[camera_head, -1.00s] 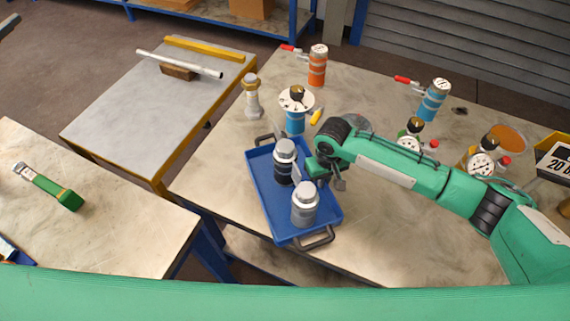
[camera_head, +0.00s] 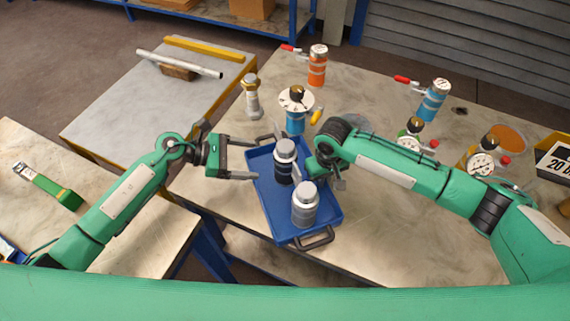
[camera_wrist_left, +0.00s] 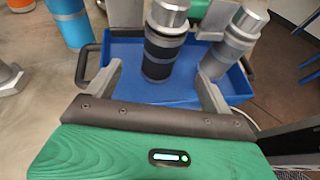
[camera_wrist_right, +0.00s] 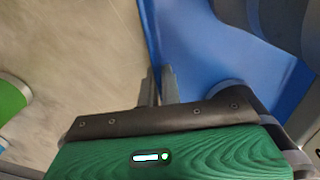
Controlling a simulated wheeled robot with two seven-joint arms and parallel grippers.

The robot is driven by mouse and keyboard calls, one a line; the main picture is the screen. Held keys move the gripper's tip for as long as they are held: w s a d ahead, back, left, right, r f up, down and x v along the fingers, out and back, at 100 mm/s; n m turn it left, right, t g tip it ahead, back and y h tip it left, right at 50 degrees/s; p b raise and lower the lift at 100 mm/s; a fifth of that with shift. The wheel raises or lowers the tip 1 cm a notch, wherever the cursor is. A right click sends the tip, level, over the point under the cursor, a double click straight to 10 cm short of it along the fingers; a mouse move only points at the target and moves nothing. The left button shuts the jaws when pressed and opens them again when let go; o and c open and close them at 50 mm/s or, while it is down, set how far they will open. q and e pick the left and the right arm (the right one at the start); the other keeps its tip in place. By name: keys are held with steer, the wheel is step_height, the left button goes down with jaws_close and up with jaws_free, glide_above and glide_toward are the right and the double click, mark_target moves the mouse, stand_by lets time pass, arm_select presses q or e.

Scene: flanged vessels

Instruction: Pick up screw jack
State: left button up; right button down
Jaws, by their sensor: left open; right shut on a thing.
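A blue tray (camera_head: 325,218) with dark end handles holds two silver-topped cylinders, a dark-banded one (camera_head: 285,163) and a grey one (camera_head: 305,207), both upright. They also show in the left wrist view (camera_wrist_left: 163,45) (camera_wrist_left: 235,40). A pale post with a hex top (camera_head: 252,98) stands behind the tray. I cannot tell for certain which is the screw jack. My left gripper (camera_head: 250,160) is open and empty at the tray's left side, its fingers pointing towards the dark-banded cylinder. My right gripper (camera_wrist_right: 160,85) is shut on the tray's right wall.
A blue flanged vessel with a gauge (camera_head: 295,115) stands behind the tray. An orange canister (camera_head: 318,65), a blue canister (camera_head: 433,100) and gauges (camera_head: 482,163) stand further back and right. A side table (camera_head: 125,115) holds a pipe and a yellow bar. The table front right is clear.

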mark_target(286, 164)
arm_select(q)
steer(key=x, duration=0.5)
steer(key=shift+d+f, duration=0.1)
steer(key=shift+d, duration=0.25)
steer(key=shift+x, duration=2.9)
steer(key=shift+s+f, duration=0.15)
steer(key=shift+f, duration=0.05)
steer(key=shift+r, duration=0.1)
steer(key=c, duration=1.6)
arm_select(e)
steer(key=shift+r, duration=0.1)
arm_select(q)
step_height(286, 164, up, 18)
steer(key=shift+r, duration=0.1)
arm_select(e)
steer(key=c, duration=1.5)
jaws_free()
